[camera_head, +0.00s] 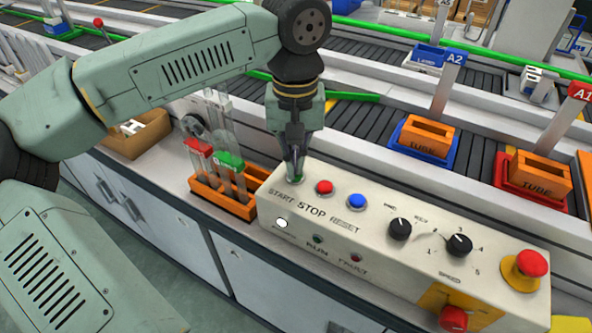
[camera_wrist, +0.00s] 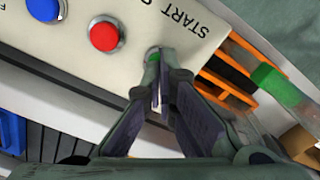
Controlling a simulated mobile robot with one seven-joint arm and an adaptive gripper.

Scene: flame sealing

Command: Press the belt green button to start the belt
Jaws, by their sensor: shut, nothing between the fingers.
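The control box (camera_head: 390,265) is a pale panel with labelled buttons and knobs. My gripper (camera_head: 297,176) is shut and empty, pointing down over the START button (camera_head: 298,180) at the panel's left end. Its fingertips cover most of that button; a bit of green and its metal ring show at the tips. In the wrist view my gripper (camera_wrist: 157,70) has its tips at the button's ring (camera_wrist: 153,52), below the START lettering. I cannot tell whether the button is pressed in.
The red STOP button (camera_head: 324,187) and blue RESET button (camera_head: 357,201) sit just right of my gripper. Two black knobs and a red emergency button (camera_head: 531,263) are farther right. An orange rack (camera_head: 225,199) with tubes stands close on the left. The conveyor belt (camera_head: 370,125) runs behind.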

